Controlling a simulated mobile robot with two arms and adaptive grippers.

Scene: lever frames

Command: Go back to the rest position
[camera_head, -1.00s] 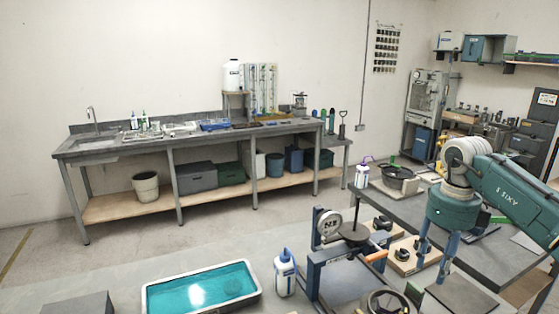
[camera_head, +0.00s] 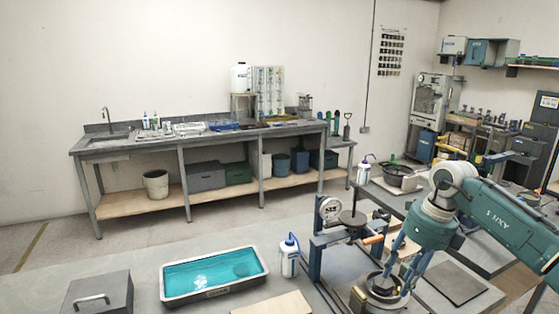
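My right arm comes in from the right, over the front bench. Its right gripper (camera_head: 396,282) points down with its two blue fingers apart. I see nothing held between them. The fingertips overlap a round, dark-rimmed part (camera_head: 384,288) at the lever frame's near end; I cannot tell whether they touch it. The lever frame (camera_head: 315,258) is dark blue, with a dial gauge (camera_head: 330,209), a round plate (camera_head: 352,218) and an orange-tipped lever (camera_head: 373,239). My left gripper is not in view.
On the bench, a tray of teal liquid (camera_head: 213,296), a white bottle with a blue cap (camera_head: 289,260) and a grey box with a handle (camera_head: 98,296) stand left of the frame. A dark pan (camera_head: 400,178) sits farther back. A sink bench (camera_head: 200,148) lines the wall.

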